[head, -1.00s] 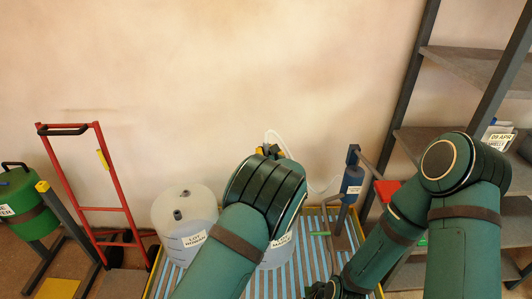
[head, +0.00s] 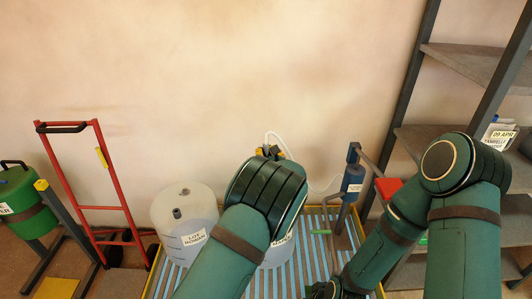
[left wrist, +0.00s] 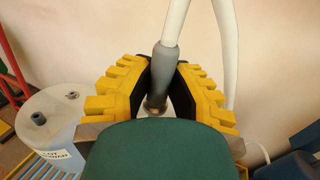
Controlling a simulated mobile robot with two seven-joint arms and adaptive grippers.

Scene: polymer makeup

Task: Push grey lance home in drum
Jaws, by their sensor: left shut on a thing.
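My left gripper (left wrist: 162,85) is shut on the grey lance (left wrist: 165,65), which stands nearly upright between the yellow-and-black fingers. A white hose (left wrist: 176,20) rises from the lance top. In the head view only yellow bits of my left gripper (head: 268,152) show past the green wrist, with the hose (head: 278,138) looping above. The drum (head: 279,255) stands below, mostly hidden by my left arm. A metal piece (left wrist: 154,106) shows at the lance's lower end; how deep the lance sits is hidden. My right gripper (head: 322,289) is dark and partly cut off at the bottom edge.
A second white drum (head: 184,222) stands to the left on the striped, yellow-edged platform (head: 315,255). A blue cylinder on a post (head: 352,180) stands to the right. A red hand truck (head: 113,180) is at left, grey shelves (head: 460,65) at right.

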